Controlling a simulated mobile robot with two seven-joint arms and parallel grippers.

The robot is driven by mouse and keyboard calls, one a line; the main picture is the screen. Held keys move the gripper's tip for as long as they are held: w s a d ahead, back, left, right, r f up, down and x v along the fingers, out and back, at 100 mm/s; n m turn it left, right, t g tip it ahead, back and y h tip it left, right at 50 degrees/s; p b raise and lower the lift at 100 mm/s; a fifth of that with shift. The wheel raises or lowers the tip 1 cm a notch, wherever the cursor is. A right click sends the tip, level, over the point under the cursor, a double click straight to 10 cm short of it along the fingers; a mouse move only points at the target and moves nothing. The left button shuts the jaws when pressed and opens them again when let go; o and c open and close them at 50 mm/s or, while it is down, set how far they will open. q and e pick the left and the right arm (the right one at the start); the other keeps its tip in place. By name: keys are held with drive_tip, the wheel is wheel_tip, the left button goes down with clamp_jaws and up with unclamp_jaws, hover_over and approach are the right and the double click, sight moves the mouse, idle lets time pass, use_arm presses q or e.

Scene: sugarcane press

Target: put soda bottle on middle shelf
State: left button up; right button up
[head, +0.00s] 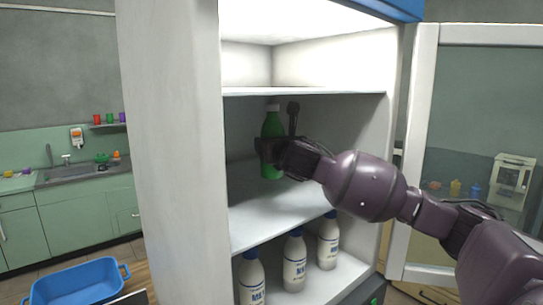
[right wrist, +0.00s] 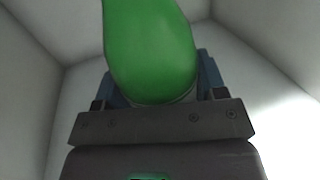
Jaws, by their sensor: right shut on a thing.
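The green soda bottle (head: 272,130) with a pale cap is upright inside the open white cabinet, in the space above the middle shelf (head: 262,215). My right gripper (head: 268,150) is shut on the bottle around its middle. In the right wrist view the green bottle (right wrist: 150,50) fills the space between the fingers of my right gripper (right wrist: 155,95). The bottle's base appears close to the middle shelf; I cannot tell whether it touches. My left gripper is not in view.
The upper shelf (head: 305,91) lies just above the bottle cap. Several white milk bottles (head: 294,262) with blue caps stand on the lower shelf. The glass door (head: 480,130) is open at the right. A blue basin (head: 75,285) is at the lower left.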

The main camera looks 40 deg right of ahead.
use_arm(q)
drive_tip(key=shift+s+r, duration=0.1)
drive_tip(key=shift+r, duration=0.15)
use_arm(e)
drive_tip(key=shift+w+f, duration=0.15)
drive_tip(key=shift+f, duration=1.55)
drive_tip(key=shift+f, duration=0.1)
drive_tip(key=o, duration=1.2)
drive_tip(key=shift+s+a, duration=0.1)
drive_tip(key=shift+s, duration=0.45)
use_arm(q)
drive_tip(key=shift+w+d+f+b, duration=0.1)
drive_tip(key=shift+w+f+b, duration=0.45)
drive_tip(key=shift+b, duration=0.55)
use_arm(e)
drive_tip(key=v, duration=1.1)
